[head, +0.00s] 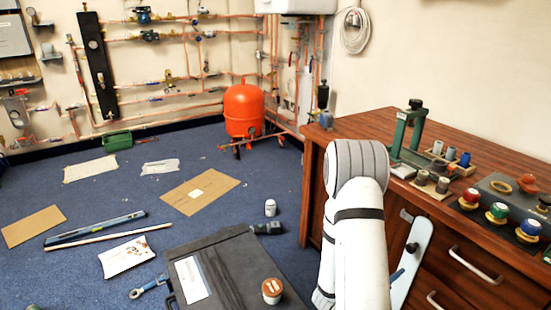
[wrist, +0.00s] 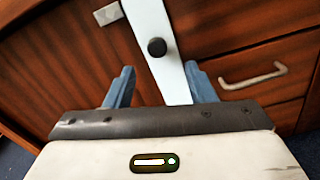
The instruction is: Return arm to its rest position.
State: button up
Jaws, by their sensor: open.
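My white arm stands up in the right half of the head view, in front of the wooden bench (head: 455,215). My gripper (wrist: 159,69) shows in the wrist view with its two blue fingers spread apart. No object is held between them. Beyond the fingers is a pale strip with a black knob (wrist: 157,47); the strip lies in front of the bench's wooden drawer fronts (wrist: 225,40). I cannot tell whether the fingers touch the strip.
The bench top carries a green press (head: 408,135) and several coloured-capped jars. A black case (head: 235,265) with a brown-lidded jar (head: 272,291) lies left of my arm. Cardboard (head: 200,190), a blue level (head: 95,229) and papers lie on the carpet. A red tank (head: 243,110) stands behind.

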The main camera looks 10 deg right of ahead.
jog(key=s+a+r+m+g+y+p, duration=0.1)
jog(key=s+a+r+m+g+p, duration=0.15)
jog(key=s+r+m+p, duration=0.4)
jog(key=s+a+r+m+g+y+p, duration=0.15)
jog(key=r+g+p, duration=0.25)
jog(key=r, duration=0.6)
jog(key=s+a+r+m+g+y+p, duration=0.1)
jog(key=s+r+m+g+y+p, duration=0.15)
jog(key=r+p, duration=0.45)
jog(key=a+r+m+t+y+p, duration=0.6)
jog(key=a+r+y+p, duration=0.6)
jog(key=a+r, duration=1.1)
notch_tip(320, 180, up, 2)
jog(key=s+m+p, duration=0.1)
jog(key=p, duration=0.2)
jog(key=shift+a+m+t, duration=0.3)
jog(key=shift+m, duration=0.05)
jog(key=shift+r, duration=0.1)
